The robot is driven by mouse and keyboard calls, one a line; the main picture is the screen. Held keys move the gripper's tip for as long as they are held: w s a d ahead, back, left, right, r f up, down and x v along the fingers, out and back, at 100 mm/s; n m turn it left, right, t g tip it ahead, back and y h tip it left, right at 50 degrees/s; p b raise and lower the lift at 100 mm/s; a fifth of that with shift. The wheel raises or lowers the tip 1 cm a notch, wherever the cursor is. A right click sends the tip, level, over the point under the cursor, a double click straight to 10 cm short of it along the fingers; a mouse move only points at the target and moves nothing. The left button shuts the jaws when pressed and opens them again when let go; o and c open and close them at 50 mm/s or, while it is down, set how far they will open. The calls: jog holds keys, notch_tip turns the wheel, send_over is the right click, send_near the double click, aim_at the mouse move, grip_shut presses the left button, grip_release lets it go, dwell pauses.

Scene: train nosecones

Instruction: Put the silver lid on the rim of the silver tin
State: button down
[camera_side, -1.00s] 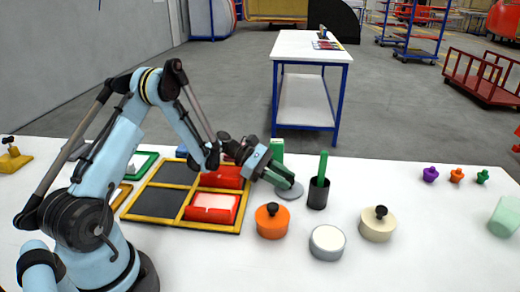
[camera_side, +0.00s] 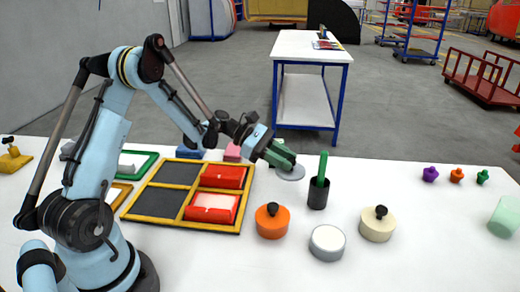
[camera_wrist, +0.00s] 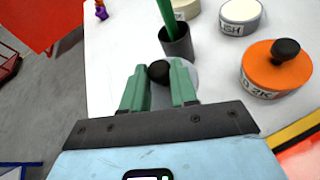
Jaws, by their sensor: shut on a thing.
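The silver tin (camera_side: 327,243) stands upright on the table front right of my gripper, with a pale grey top and no knob. It also shows at the top of the wrist view (camera_wrist: 241,13). The silver lid (camera_side: 292,174) is a thin grey disc with a black knob (camera_wrist: 158,71). My gripper (camera_side: 284,162) has green fingers, shut on the lid's knob, and holds the lid behind and left of the tin, apart from it. In the wrist view my gripper (camera_wrist: 158,88) hides part of the lid (camera_wrist: 190,75).
A black cup (camera_side: 318,195) with a green stick stands between lid and tin. An orange lidded tin (camera_side: 272,222) and a cream lidded tin (camera_side: 378,225) flank the silver tin. A yellow-framed tray (camera_side: 150,226) with red blocks lies left.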

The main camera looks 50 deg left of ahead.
notch_tip(320, 180, up, 3)
jog(key=shift+r, duration=0.1)
notch_tip(320, 180, up, 11)
jog(key=s+d+m+g+h, duration=0.1)
jog(key=s+d+g, duration=0.1)
jog(key=s+d, duration=0.5)
jog(key=s+d+m+g, duration=0.1)
jog(key=s+d+m, duration=0.15)
jog(key=d, duration=0.75)
jog(key=s+d+m+g+h, duration=0.1)
jog(key=s+d+g, duration=0.1)
jog(key=s+d, duration=0.5)
jog(key=w+a+f, duration=0.1)
jog(key=w+f, duration=0.2)
jog(key=f, duration=0.1)
jog(key=w+a+f, duration=0.2)
jog(key=w+f, duration=0.2)
jog(key=w+a+f, duration=0.1)
jog(key=w+f, duration=0.2)
jog(key=f, duration=0.2)
jog(key=shift+w+a, duration=0.25)
jog(key=shift+a, duration=0.15)
jog(key=shift+f, duration=1.9)
jog(key=shift+f, duration=0.15)
